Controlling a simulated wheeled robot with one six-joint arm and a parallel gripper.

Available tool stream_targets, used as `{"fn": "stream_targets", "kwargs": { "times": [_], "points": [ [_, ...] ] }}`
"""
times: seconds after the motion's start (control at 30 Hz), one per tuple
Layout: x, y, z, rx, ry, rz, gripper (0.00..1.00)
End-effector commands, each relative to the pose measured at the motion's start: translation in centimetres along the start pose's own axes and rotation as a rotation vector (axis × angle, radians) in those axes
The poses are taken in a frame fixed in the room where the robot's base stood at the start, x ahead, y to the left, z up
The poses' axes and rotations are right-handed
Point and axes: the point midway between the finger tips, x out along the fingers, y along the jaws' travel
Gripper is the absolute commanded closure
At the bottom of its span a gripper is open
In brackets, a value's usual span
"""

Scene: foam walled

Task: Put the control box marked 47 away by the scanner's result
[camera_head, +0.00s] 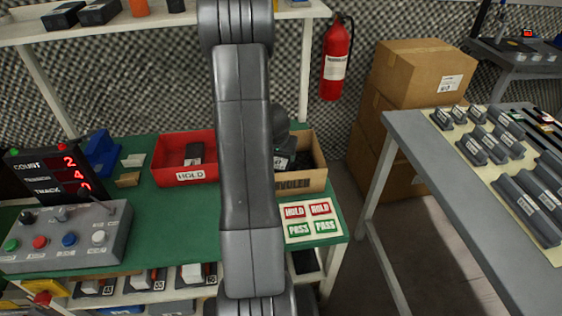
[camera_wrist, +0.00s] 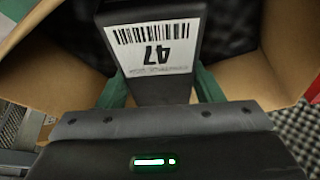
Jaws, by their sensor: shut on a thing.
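The control box marked 47 (camera_wrist: 155,50) is black with a white barcode label. In the wrist view my gripper (camera_wrist: 160,88) is shut on it, with a green finger on each side. The brown cardboard bin (camera_wrist: 260,80) surrounds the held box in that view. In the head view this bin (camera_head: 312,180) stands right of my arm, its front lettering partly hidden. Dark shapes show at its opening, but my arm hides most of the grasp. A red tray (camera_head: 183,178) marked HOLD holds a black box (camera_head: 193,154). I cannot clearly identify a scanner or its result.
A card of HOLD and PASS labels (camera_head: 310,220) lies in front of the bin. A counter display (camera_head: 48,175) and button console (camera_head: 68,238) stand at left. A grey table (camera_head: 410,150) with several dark boxes is at right. Cartons (camera_head: 415,75) stand behind.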

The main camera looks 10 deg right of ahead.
Motion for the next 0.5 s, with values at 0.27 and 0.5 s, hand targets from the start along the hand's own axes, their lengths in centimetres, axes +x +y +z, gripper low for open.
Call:
{"fn": "stream_targets", "kwargs": {
  "times": [0.27,0.5],
  "points": [
    [1.53,-0.03,0.61,0.001,0.001,-0.001,0.78],
    [1.88,-0.04,0.75,0.001,0.001,-0.001,0.78]
  ]
}}
